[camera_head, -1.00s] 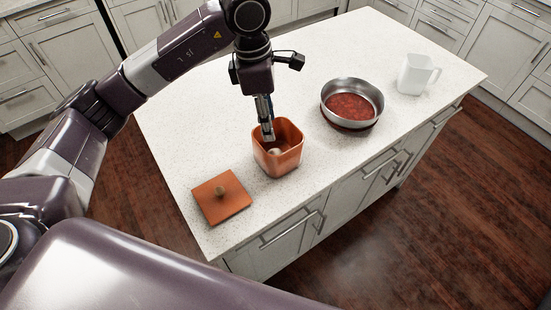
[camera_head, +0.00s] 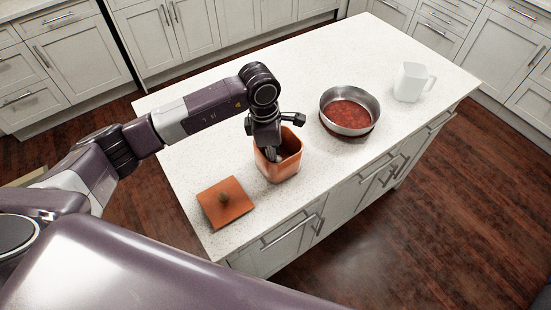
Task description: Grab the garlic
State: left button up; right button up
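The garlic shows as a small pale shape (camera_head: 279,158) inside the orange-brown square pot (camera_head: 284,172) on the white island counter. It is mostly hidden by the pot wall and my gripper. My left gripper (camera_head: 272,153) points down into the pot's open top. Its fingertips are inside the pot beside or at the pale shape, and I cannot tell whether they touch it or how wide they are. My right gripper is not in view.
A steel pan (camera_head: 349,107) with red contents stands to the right of the pot. A white pitcher (camera_head: 410,82) stands farther right. The counter (camera_head: 225,85) is clear toward the back.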

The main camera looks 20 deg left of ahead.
pick_arm(q)
jog(key=c, duration=0.8)
jog(key=shift+r, duration=0.15)
